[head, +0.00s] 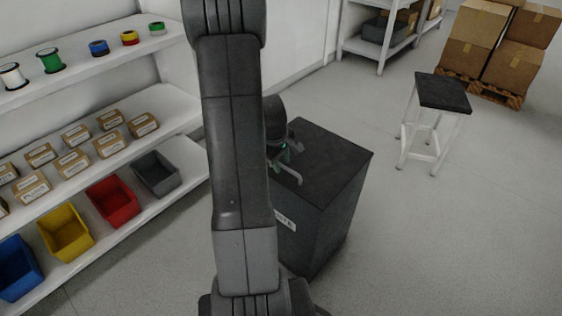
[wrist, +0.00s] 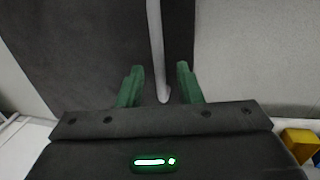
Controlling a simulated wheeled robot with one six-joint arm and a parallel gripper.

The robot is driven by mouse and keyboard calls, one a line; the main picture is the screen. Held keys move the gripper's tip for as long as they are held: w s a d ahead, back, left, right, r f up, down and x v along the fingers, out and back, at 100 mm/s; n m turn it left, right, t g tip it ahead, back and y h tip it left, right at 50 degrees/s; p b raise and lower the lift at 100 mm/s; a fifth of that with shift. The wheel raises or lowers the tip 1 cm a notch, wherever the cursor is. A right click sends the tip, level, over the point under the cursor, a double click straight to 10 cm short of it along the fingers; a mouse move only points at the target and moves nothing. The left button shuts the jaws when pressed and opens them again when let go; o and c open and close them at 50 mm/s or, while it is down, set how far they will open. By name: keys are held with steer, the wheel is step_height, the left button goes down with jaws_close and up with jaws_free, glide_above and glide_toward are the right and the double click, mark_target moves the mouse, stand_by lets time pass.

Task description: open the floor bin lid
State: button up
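The floor bin (head: 322,225) is a dark grey box with a white label, partly hidden behind my arm in the head view. Its black lid (head: 335,155) lies flat on top, closed. A pale bar handle (head: 290,181) is on the lid near its left side; it also shows in the wrist view (wrist: 156,45). My gripper (head: 284,157) is over the lid at the handle. In the wrist view its green fingers (wrist: 159,85) are apart, with the bar between them and a gap visible on each side. Contact with the bar is not visible.
A white shelf (head: 95,150) with spools, cartons and coloured bins stands close on the left. A black-topped stool (head: 443,92) stands to the right, and stacked cartons (head: 490,50) on a pallet are behind it. The floor right of the bin is clear.

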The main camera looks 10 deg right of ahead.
jaws_close()
steer(key=shift+r, duration=0.15)
